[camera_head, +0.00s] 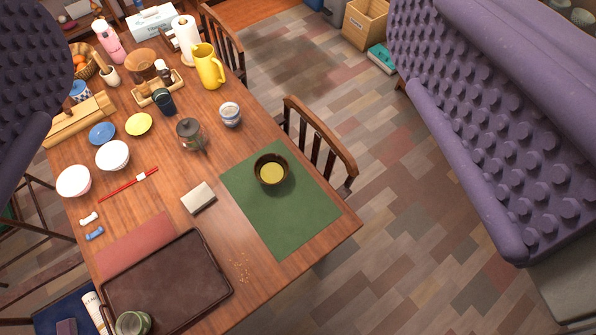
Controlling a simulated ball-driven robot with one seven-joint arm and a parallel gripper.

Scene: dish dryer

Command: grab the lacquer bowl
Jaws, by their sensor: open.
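The lacquer bowl (258,169) is dark brown and round, with something yellow inside. It stands upright on a green mat (300,220) near the right edge of the wooden table. My gripper (265,205) shows as two large purple studded fingers, one at the left edge and one at the right. The fingers are wide apart with nothing between them close up. The bowl is seen in the gap, below and apart from both fingers.
A chair (327,135) stands close at the table's right side. Near the bowl are a glass teapot (190,134), a patterned cup (230,115) and a beige block (198,198). A brown tray (170,285) lies at the front. The mat around the bowl is clear.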

